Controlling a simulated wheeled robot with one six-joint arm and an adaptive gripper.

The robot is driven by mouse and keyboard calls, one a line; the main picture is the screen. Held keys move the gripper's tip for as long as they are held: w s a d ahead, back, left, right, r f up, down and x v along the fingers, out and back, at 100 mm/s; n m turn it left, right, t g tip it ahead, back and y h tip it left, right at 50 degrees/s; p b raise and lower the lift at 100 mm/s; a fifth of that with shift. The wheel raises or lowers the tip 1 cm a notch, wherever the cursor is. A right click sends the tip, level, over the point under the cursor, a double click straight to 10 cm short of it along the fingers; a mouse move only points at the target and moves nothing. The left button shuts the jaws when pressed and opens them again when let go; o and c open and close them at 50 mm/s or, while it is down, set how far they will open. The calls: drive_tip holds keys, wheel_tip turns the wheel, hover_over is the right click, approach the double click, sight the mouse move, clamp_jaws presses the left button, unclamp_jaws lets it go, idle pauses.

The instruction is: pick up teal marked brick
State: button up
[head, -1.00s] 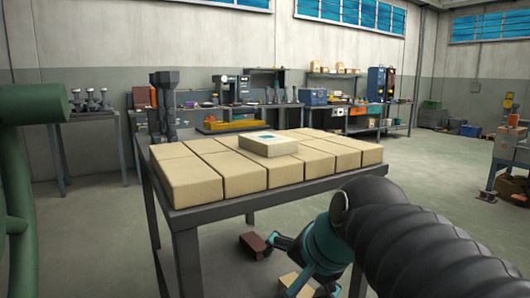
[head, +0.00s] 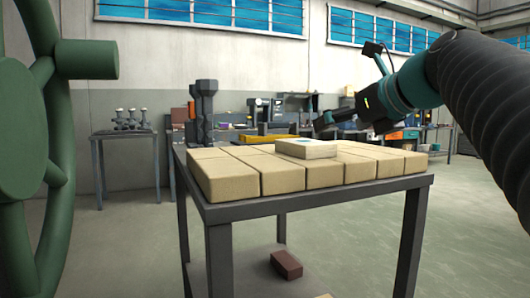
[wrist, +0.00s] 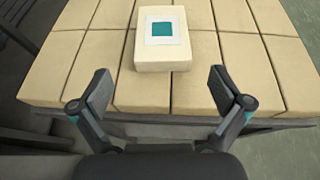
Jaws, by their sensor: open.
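The teal marked brick (head: 306,148) is a pale cream block lying on top of the layer of cream bricks on the table. In the wrist view the brick (wrist: 164,52) shows a teal square on a white label on its top face, ahead of the fingers and centred between them. My gripper (wrist: 160,92) is open and empty, its two fingers wide apart. In the head view my gripper (head: 328,120) is above the right part of the brick layer, near the marked brick and apart from it.
Several cream bricks (head: 286,173) cover the dark metal table (head: 315,200). A dark red brick (head: 286,264) lies on the lower level beneath. A green wheel-like frame (head: 45,150) stands close at the left. Workbenches line the back wall. Open floor lies to the right.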

drive_tip(key=b, duration=0.1)
approach(303, 141)
drive_tip(key=x, duration=0.4)
drive_tip(key=shift+s+a+f, duration=0.1)
drive_tip(key=shift+a+f, duration=0.05)
drive_tip(key=shift+f, duration=0.25)
drive_tip(key=shift+r+b+x, duration=0.15)
drive_tip(key=shift+b+x, duration=0.1)
drive_tip(key=shift+x, duration=1.25)
drive_tip(key=shift+r+b+x, duration=0.15)
drive_tip(key=shift+b+x, duration=0.05)
drive_tip(key=shift+x, duration=1.25)
drive_tip(key=c, duration=1)
drive_tip(key=shift+c, duration=0.8)
drive_tip(key=shift+r, duration=0.15)
